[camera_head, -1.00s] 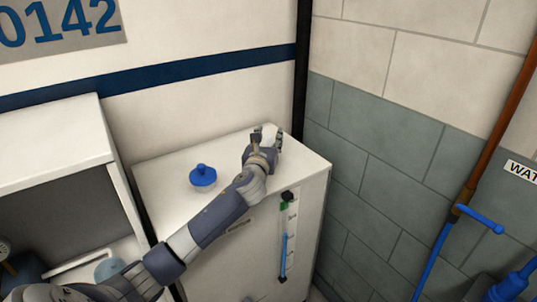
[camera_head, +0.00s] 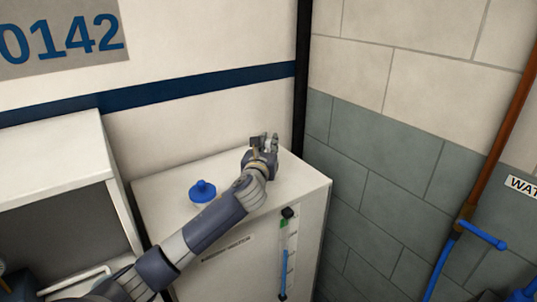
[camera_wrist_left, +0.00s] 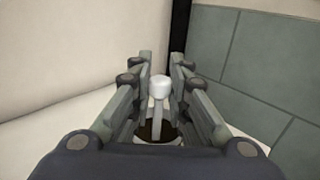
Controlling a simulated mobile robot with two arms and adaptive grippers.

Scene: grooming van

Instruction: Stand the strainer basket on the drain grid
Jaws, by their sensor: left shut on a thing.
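My left gripper (camera_head: 264,143) is above the back right of the white cabinet's top. In the left wrist view its fingers (camera_wrist_left: 158,85) are shut on a slim upright stem with a white round knob (camera_wrist_left: 160,86). I take this for the handle of the strainer basket. Below the stem is a dark brown round opening with a pale rim (camera_wrist_left: 155,140). I cannot tell if this is the basket's inside or a hole in the cabinet top. The fingers and palm hide the rest. The drain grid does not show, nor does my right gripper.
A blue knobbed cap (camera_head: 203,190) lies on the white cabinet (camera_head: 165,205), left of my left gripper. An open-fronted white unit (camera_head: 60,160) stands further left. The walls and a black corner post (camera_head: 300,80) are close behind the gripper. Blue pipework (camera_head: 482,233) is at the right.

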